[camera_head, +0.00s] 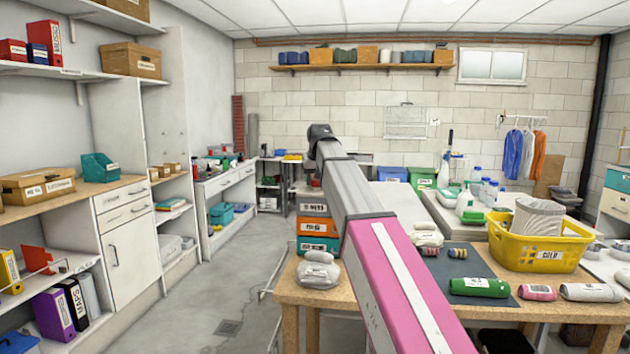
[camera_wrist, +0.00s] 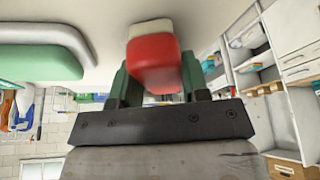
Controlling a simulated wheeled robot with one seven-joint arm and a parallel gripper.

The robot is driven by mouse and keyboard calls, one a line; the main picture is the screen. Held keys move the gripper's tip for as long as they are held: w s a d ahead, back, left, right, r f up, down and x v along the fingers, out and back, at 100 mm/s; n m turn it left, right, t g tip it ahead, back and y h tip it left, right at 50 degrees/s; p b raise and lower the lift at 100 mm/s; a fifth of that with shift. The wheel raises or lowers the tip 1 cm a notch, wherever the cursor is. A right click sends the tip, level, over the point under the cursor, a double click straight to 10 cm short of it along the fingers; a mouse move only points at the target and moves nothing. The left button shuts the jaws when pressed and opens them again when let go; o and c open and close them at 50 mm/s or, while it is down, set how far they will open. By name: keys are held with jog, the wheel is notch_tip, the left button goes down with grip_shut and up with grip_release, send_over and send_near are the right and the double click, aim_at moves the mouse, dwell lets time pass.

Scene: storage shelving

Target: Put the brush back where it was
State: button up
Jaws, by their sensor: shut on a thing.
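The thing held, red with a cream end (camera_wrist: 153,62), appears to be the brush, though no bristles show. My gripper (camera_wrist: 156,72) is shut on it, with a dark green finger on each side in the wrist view. That view is turned upside down, with a pale flat surface close to the brush. In the head view my arm reaches forward over the wooden table and its end is near the far white work surface (camera_head: 398,198). The fingers and the brush are hidden there behind my arm.
A large green and grey rounded object (camera_wrist: 40,64) lies close beside the brush in the wrist view. The wooden table (camera_head: 300,292) carries a yellow basket (camera_head: 510,254) and several rolls. Spray bottles (camera_head: 465,200) stand beyond. Stacked drawers (camera_head: 317,226) stand left of my arm; the aisle floor is clear.

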jog(key=shift+f, duration=0.1)
jog(key=o, duration=0.8)
jog(key=shift+o, duration=0.2)
jog(key=v, duration=1.2)
